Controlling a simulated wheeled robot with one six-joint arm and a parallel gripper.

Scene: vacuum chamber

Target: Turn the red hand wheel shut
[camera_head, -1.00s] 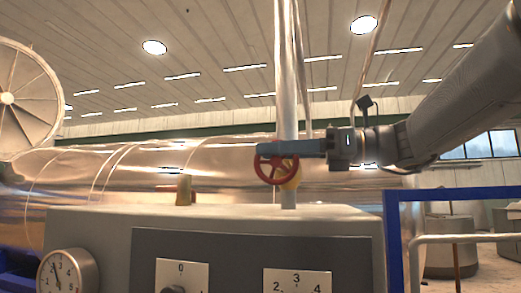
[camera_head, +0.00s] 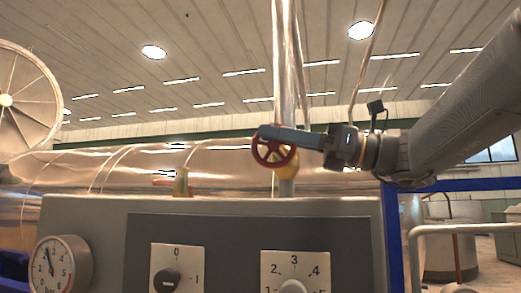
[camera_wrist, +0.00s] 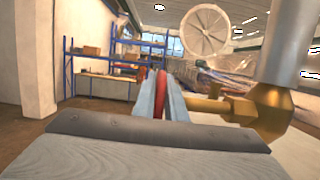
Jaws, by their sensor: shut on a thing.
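The red hand wheel (camera_head: 273,155) sits on a brass valve (camera_head: 289,158) at the vertical metal pipe (camera_head: 286,80). My gripper (camera_head: 268,132) reaches in from the right and its fingers lie over the wheel's upper rim. In the wrist view the wheel (camera_wrist: 160,95) shows edge-on as a thin red strip between the two fingers (camera_wrist: 160,97). My gripper is shut on the wheel's rim. The brass valve body (camera_wrist: 262,110) stands just right of the fingers there. The fingers hide part of the rim.
A grey control panel (camera_head: 228,225) with a pressure gauge (camera_head: 62,265) and dials (camera_head: 167,281) stands below the wheel. A blue frame (camera_head: 392,240) and grey rail (camera_head: 460,236) are at the right. A large shiny cylinder (camera_head: 130,167) lies behind.

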